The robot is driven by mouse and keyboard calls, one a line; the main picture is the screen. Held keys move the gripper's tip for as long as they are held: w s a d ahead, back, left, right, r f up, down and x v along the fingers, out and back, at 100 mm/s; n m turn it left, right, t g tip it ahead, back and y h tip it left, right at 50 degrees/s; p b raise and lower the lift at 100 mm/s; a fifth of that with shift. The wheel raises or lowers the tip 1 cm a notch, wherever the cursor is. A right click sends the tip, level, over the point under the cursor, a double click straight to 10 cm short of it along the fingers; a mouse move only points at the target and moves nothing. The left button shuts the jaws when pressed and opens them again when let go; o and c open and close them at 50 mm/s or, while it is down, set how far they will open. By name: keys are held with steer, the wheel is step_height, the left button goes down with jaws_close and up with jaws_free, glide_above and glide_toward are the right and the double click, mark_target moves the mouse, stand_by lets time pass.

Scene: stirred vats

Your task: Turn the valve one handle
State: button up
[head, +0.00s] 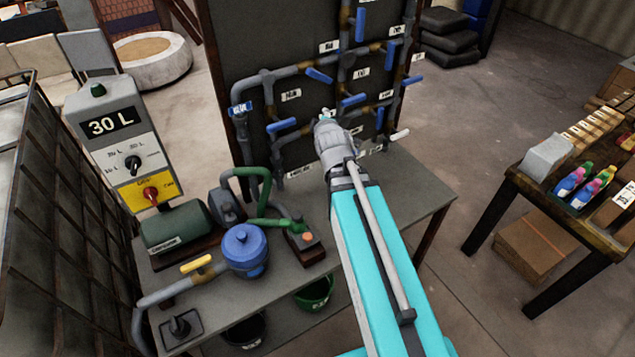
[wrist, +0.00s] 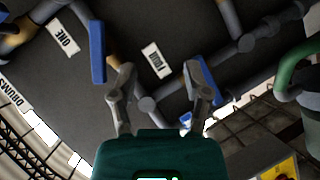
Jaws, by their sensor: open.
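A pipe board (head: 240,60) carries grey pipes with several blue valve handles. In the wrist view a label reading ONE (wrist: 67,38) sits beside a long blue handle (wrist: 97,50), which I take to be valve one's. My gripper (wrist: 160,72) is open and empty, in front of the board. The blue handle lies just outside its left finger; I cannot tell whether they touch. Another blue handle (wrist: 208,82) is partly behind the right finger. A label reading FOUR (wrist: 156,60) shows between the fingers. In the head view my gripper (head: 327,117) is small and partly hidden by my wrist.
A wooden table (head: 530,190) with bottles stands at right. A wire cage (head: 60,200) is at left. Floor between bench and table is clear.

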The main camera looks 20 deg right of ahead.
steer(key=s+a+f+m+g+b, duration=0.2)
steer(key=s+f+m+g+b, duration=0.1)
steer(key=f, duration=0.5)
steer(key=s+a+f+m+g+y+b, duration=0.1)
steer(key=s+f+m+g+b, duration=0.2)
steer(key=f, duration=0.5)
steer(key=shift+s+a+g+b, duration=0.35)
steer(key=shift+s+g, duration=0.15)
steer(key=shift+s, duration=0.1)
steer(key=shift+s, duration=0.1)
steer(key=s+a+f+m+g, duration=0.1)
steer(key=s+a+m+g, duration=0.1)
steer(key=s, duration=0.3)
steer(key=s+a+f+m+g+y, duration=0.1)
steer(key=s+a+f+m+g, duration=0.1)
steer(key=s+g, duration=0.3)
steer(key=shift+s+a+f+m, duration=0.3)
steer(key=shift+s+a+m, duration=0.25)
steer(key=shift+s, duration=0.25)
